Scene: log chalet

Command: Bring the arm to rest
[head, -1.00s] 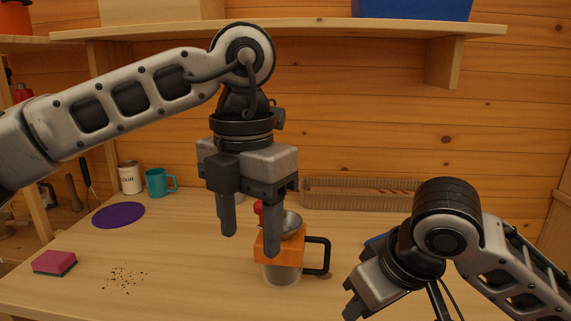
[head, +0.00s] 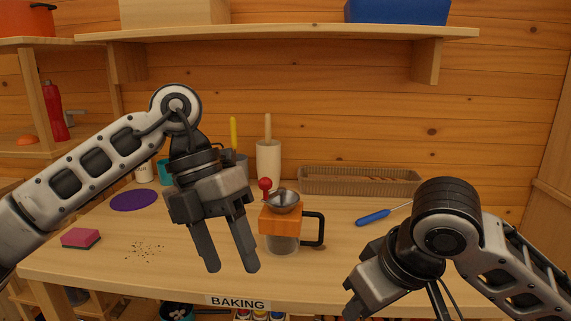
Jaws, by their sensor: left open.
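My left gripper (head: 235,268) is open and empty, pointing down over the front of the wooden table, to the left of the orange coffee grinder (head: 282,222). The grinder stands upright with a metal bowl on top, a red knob, a black handle and a clear lower jar. The gripper appears apart from it. My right gripper (head: 352,305) is low at the right, tilted down and left; its fingertips are mostly cut off or hidden, so its jaws cannot be judged.
The wooden table (head: 330,275) holds a pink sponge (head: 80,238), dark crumbs (head: 146,250), a purple disc (head: 134,199), a rolling pin (head: 268,165), a wicker tray (head: 360,184) and a blue-handled tool (head: 373,217). A shelf (head: 280,34) spans the wall above.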

